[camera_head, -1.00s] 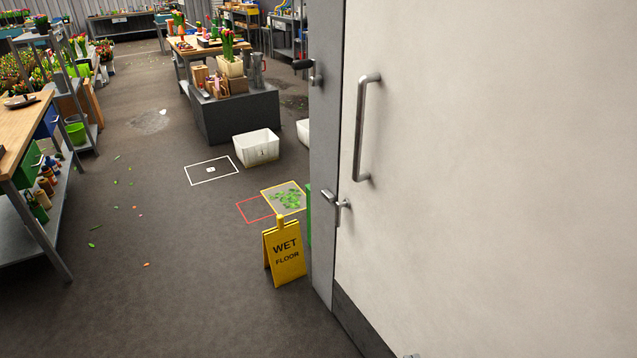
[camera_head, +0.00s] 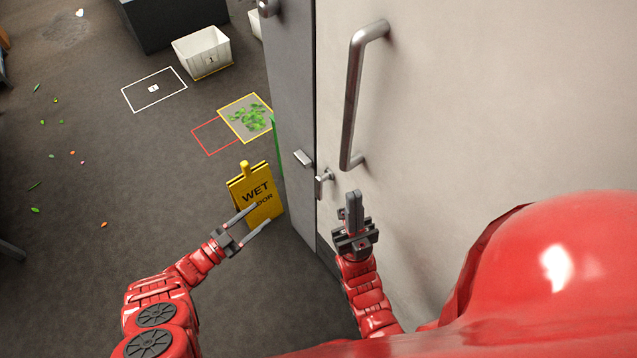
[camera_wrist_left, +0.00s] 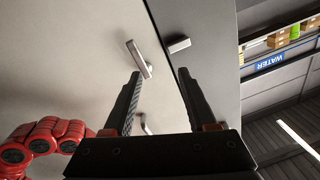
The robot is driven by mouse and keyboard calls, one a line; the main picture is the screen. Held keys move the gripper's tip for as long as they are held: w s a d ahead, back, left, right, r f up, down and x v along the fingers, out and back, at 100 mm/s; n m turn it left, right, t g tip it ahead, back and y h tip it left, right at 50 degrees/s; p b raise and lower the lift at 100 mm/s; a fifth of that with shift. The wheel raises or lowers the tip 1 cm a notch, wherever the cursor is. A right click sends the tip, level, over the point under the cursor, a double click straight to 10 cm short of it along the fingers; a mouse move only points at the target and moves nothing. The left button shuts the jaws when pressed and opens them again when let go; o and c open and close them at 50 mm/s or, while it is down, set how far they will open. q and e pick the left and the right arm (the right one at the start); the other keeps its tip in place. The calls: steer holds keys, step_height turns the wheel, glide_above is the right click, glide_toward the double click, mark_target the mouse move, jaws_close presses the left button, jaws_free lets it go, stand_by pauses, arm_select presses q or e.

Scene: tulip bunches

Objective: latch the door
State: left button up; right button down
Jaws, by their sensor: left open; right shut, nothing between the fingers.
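The pale door (camera_head: 450,110) fills the right of the head view, beside its grey frame (camera_head: 293,90); a gap is hard to judge. A small metal latch lever (camera_head: 323,180) sits by the door edge, below the pull handle (camera_head: 352,95). A metal catch (camera_head: 303,159) is on the frame. My left gripper (camera_head: 262,213) is open and empty, left of the door. In the left wrist view, the lever (camera_wrist_left: 139,59) and catch (camera_wrist_left: 179,45) appear apart, beyond the open fingers (camera_wrist_left: 160,73). My right gripper (camera_head: 354,197) is shut and empty, lower right of the lever.
A yellow wet-floor sign (camera_head: 250,183) stands behind my left gripper in the head view. A white bin (camera_head: 203,52), floor markings (camera_head: 153,90) and scattered leaves lie further off. The floor at left is mostly clear.

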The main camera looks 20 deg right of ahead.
arm_select(q)
steer(key=s+d+r+n+g, duration=0.1)
steer(key=s+d+r+n, duration=0.1)
steer(key=s, duration=0.1)
glide_toward(317, 190)
steer(key=shift+g, duration=0.3)
steer(key=x, duration=1)
steer(key=shift+w+d+r, duration=0.2)
steer(key=shift+w+d, duration=0.1)
jaws_close()
stand_by(0.7)
